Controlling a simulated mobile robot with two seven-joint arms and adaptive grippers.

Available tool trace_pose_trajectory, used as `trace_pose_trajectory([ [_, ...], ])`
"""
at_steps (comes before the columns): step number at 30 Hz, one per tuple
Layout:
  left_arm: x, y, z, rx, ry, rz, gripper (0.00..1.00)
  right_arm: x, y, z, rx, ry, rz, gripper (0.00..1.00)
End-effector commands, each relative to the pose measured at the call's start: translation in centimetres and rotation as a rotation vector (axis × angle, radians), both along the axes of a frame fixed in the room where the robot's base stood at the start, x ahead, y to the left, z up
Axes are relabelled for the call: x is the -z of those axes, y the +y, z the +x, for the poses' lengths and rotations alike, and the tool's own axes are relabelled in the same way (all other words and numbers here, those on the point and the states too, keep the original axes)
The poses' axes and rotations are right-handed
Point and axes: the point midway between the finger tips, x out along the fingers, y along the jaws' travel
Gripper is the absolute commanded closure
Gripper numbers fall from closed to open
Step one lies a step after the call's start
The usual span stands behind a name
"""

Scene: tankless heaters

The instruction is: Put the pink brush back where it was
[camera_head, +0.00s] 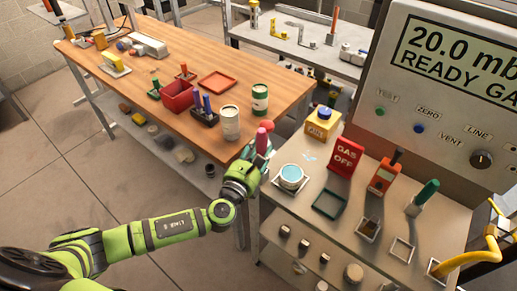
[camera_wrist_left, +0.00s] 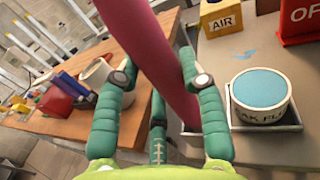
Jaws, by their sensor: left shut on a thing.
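The pink brush (camera_head: 262,141) is held in my left gripper (camera_head: 256,160), over the gap between the wooden bench and the grey counter. A white pot with a blue top (camera_head: 291,176) stands in a square tray just right of the gripper. The pot (camera_wrist_left: 259,97) also shows at the right in the left wrist view. My right gripper is not in view.
A yellow AIR box (camera_head: 321,124), a red GAS OFF sign (camera_head: 345,156) and an empty dark green square frame (camera_head: 329,203) are on the counter. A white can (camera_head: 230,123) stands near the bench's edge. A large gauge panel (camera_head: 440,90) rises behind.

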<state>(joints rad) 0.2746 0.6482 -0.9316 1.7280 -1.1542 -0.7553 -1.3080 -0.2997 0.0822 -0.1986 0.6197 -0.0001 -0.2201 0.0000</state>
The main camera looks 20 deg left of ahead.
Motion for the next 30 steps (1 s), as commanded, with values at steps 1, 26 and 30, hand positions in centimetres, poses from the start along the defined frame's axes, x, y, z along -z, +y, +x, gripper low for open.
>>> trace_pose_trajectory([
  [1, 0.2, 0.0, 0.0, 0.0, 0.0, 0.0, 0.94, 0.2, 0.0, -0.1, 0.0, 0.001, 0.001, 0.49],
  [26, 0.5, 0.4, -3.9, 0.001, 0.005, 0.0, 0.33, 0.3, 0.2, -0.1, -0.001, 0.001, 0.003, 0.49],
  [30, 0.5, 0.7, -7.0, 0.002, 0.005, 0.0, 0.33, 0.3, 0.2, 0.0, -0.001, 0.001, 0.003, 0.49],
])
